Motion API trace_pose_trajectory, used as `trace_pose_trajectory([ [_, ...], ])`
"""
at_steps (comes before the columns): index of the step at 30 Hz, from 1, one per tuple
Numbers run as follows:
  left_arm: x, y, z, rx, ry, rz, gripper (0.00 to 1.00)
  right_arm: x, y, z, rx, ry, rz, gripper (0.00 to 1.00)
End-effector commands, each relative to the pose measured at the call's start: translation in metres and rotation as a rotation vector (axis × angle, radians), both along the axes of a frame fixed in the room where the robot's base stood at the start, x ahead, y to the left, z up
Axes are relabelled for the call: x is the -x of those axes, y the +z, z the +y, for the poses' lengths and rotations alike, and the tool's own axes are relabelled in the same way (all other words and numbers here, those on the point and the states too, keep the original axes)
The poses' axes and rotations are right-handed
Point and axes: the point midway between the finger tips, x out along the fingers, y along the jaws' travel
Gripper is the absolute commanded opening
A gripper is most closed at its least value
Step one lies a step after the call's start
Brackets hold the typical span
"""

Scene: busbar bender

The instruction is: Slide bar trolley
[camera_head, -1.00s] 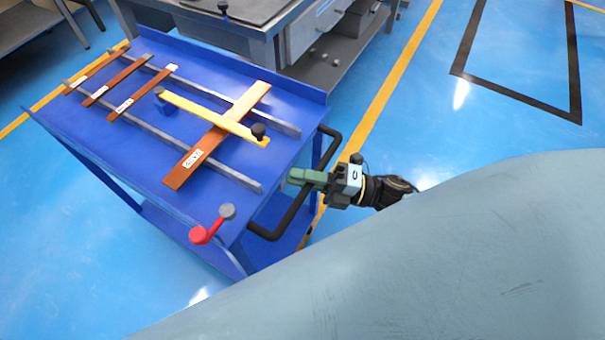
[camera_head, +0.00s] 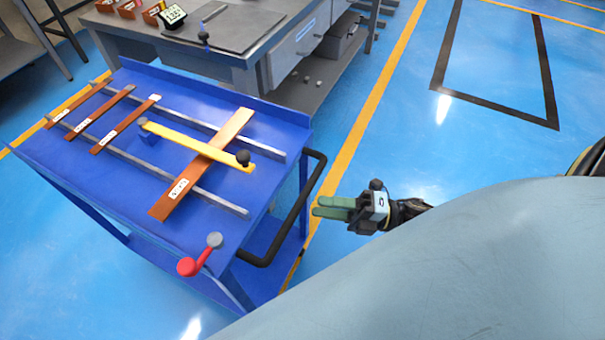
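The blue bar trolley (camera_head: 285,112) stands at the left of the head view, with its black handle (camera_head: 291,222) on its right side. My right gripper (camera_head: 316,206) is just right of the handle, apart from it, with its green fingers pointing left toward it. The two fingers look slightly parted with nothing between them. On the trolley top a wide copper bar (camera_head: 175,194) lies across two grey rails, under a yellow clamp arm (camera_head: 185,137) with a black knob. Several narrower copper bars (camera_head: 103,111) lie at the left. My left gripper is out of view.
A red-knobbed lever (camera_head: 188,266) is at the trolley's near corner. A grey workbench (camera_head: 244,65) with a small display (camera_head: 173,15) stands close behind the trolley. Blue floor (camera_head: 400,140) with a yellow line is clear to the right.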

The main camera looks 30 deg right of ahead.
Motion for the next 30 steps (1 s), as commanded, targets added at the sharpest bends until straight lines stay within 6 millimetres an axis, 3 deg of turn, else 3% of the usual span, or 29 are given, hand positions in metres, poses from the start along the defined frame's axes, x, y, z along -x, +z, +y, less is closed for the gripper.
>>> trace_pose_trajectory([
  [3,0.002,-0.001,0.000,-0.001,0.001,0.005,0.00,0.015,-0.006,-0.021,0.003,-0.001,0.003,0.38],
  [10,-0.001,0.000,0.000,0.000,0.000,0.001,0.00,0.030,-0.010,-0.042,0.000,0.000,0.001,0.38],
  [30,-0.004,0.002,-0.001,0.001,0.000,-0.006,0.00,0.031,-0.011,-0.045,0.000,-0.002,0.003,0.38],
])
